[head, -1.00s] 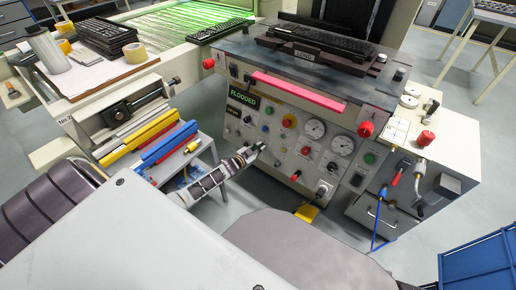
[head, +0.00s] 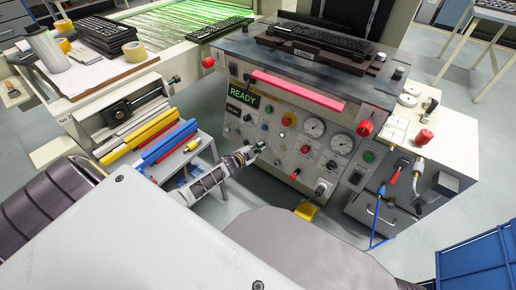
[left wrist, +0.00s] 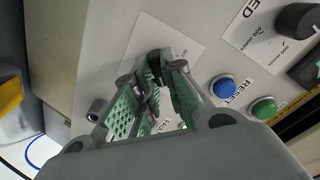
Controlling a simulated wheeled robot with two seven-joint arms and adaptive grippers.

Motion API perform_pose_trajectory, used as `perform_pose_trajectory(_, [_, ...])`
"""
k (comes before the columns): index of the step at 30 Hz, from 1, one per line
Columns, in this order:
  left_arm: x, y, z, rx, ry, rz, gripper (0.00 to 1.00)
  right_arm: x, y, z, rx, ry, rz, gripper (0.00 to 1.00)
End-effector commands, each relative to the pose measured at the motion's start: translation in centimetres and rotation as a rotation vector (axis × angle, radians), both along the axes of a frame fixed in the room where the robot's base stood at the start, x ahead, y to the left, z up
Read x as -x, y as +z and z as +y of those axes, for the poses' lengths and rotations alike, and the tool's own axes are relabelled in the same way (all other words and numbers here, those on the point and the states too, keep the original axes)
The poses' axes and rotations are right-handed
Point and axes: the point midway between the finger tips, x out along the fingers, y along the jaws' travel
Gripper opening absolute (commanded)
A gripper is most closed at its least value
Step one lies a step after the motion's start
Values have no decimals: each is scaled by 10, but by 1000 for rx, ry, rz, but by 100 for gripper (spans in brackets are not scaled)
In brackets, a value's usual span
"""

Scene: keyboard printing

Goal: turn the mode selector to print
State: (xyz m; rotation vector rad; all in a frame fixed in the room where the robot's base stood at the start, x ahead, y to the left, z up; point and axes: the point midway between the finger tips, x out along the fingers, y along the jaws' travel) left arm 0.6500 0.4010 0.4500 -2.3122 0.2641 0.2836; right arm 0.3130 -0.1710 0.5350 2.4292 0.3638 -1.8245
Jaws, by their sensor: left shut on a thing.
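My left gripper (head: 258,148) is at the lower left of the machine's grey control panel (head: 270,160). In the left wrist view its green-padded fingers (left wrist: 166,68) are closed together in front of a white label plate (left wrist: 185,42) on the panel. They are shut on a small dark knob that they almost fully cover, which I take to be the mode selector. Its pointer and the mode lettering are hidden, so I cannot read its setting. The panel display (head: 244,96) reads READY in green. My right gripper is not in view.
Close to the fingers are a blue RESET button (left wrist: 223,87), a green button (left wrist: 263,108) and another dark knob (left wrist: 297,20).

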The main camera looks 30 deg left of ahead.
Motion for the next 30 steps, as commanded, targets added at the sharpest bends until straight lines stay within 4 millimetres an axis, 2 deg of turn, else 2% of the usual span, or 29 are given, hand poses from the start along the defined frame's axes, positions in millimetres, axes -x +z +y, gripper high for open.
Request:
perform_pose_trajectory(4, [0,-1,0,-3,-2,0,0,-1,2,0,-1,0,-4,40])
perform_pose_trajectory(5, [0,-1,-1,-3,-2,0,14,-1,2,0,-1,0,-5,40])
perform_pose_trajectory(9, [0,0,0,-2,-1,1,32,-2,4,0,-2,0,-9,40])
perform_pose_trajectory(23, [2,0,0,0,0,0,33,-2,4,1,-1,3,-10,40])
perform_pose_trajectory(30, [11,2,1,0,1,1,33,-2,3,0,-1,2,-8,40])
